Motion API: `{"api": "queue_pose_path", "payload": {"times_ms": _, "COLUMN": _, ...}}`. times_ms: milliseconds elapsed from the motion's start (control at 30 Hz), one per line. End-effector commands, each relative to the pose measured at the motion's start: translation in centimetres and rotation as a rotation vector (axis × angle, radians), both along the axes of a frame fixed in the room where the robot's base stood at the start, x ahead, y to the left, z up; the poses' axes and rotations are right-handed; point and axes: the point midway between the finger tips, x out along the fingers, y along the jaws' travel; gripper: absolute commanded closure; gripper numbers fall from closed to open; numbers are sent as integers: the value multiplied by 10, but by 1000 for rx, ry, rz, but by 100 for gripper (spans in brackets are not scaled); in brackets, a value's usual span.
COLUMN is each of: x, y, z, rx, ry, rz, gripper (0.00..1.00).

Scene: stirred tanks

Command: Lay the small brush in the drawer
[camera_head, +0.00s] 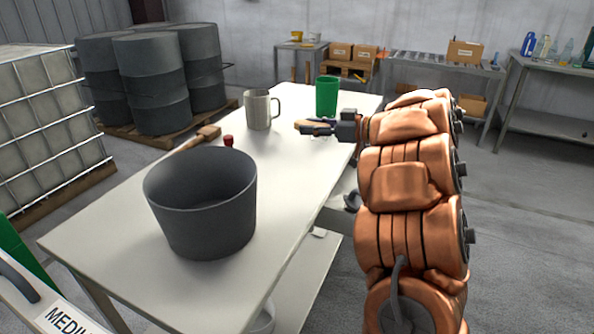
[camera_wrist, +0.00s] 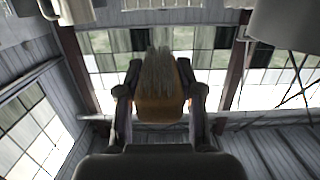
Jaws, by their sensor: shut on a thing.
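My gripper (camera_head: 318,128) reaches left over the table, at the end of my copper-coloured arm. It is shut on the small brush (camera_wrist: 158,104), which has a tan-orange body and pale bristles in the wrist view. The bristles point up in that picture, away from the palm. In the head view only a small tan bit of the brush (camera_head: 301,124) shows at the fingertips. I cannot make out a drawer clearly; my arm and the table's right edge hide much of the space below the tabletop.
On the white table (camera_head: 290,200) stand a large dark grey bucket (camera_head: 205,215), a beige mug (camera_head: 258,110) and a green cup (camera_head: 327,96). A wooden-handled thing (camera_head: 200,138) and a small red-topped item (camera_head: 228,141) lie behind the bucket. The table's front right is clear.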

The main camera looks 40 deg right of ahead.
Motion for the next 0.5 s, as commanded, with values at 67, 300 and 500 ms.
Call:
{"api": "queue_pose_path", "payload": {"times_ms": 67, "x": 0, "y": 1, "z": -20, "rx": 5, "ry": 3, "rz": 1, "gripper": 98}}
{"api": "queue_pose_path", "payload": {"times_ms": 300, "x": 1, "y": 2, "z": -73, "rx": 6, "ry": 3, "rz": 3, "gripper": 98}}
{"api": "queue_pose_path", "payload": {"times_ms": 500, "x": 1, "y": 2, "z": -108, "rx": 3, "ry": 2, "rz": 3, "gripper": 98}}
